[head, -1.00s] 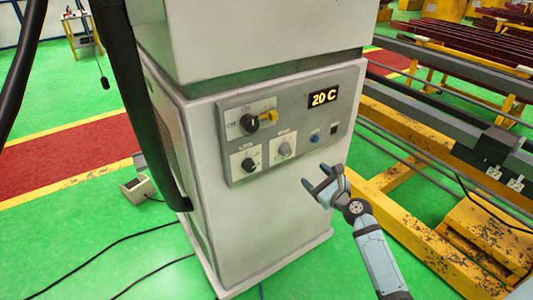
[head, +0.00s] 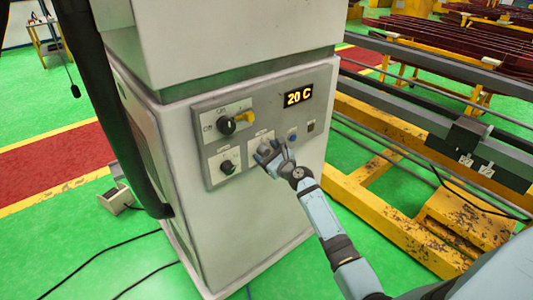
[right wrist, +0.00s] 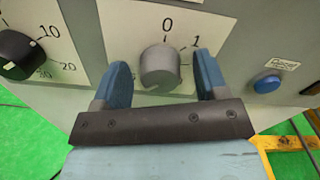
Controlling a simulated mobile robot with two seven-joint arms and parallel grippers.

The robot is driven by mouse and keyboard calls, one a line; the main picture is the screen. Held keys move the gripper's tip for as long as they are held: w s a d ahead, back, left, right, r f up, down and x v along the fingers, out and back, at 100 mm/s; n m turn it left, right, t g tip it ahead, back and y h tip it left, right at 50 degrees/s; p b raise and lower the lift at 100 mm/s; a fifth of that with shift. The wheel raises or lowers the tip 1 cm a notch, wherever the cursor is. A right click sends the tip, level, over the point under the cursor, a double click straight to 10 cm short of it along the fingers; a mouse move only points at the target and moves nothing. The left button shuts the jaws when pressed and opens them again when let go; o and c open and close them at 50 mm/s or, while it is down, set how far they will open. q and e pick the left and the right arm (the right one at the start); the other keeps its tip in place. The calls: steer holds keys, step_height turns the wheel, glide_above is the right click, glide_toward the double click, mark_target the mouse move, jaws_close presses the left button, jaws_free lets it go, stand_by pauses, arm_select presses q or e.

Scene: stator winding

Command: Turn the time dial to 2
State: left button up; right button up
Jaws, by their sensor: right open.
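The time dial (right wrist: 160,67) is a grey round knob on a white plate in the right wrist view, with 0 above it and 1 to its upper right. Its pointer mark is hard to make out, and other numbers are hidden. My right gripper (right wrist: 163,72) is open, with one blue finger left of the knob and one right of it. I cannot tell whether the fingers touch it. In the head view my right gripper (head: 268,152) is at the panel and mostly covers the dial. My left gripper is not in view.
Left of the dial is a black dial (right wrist: 18,52) numbered in tens. A blue button (right wrist: 267,83) is to its right. The control panel (head: 215,183) also has a black and yellow switch (head: 228,124) and a display (head: 298,95) reading 20 C. Yellow rails (head: 370,190) stand on the right.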

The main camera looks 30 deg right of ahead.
steer(key=shift+c, duration=0.2)
steer(key=c, duration=0.9)
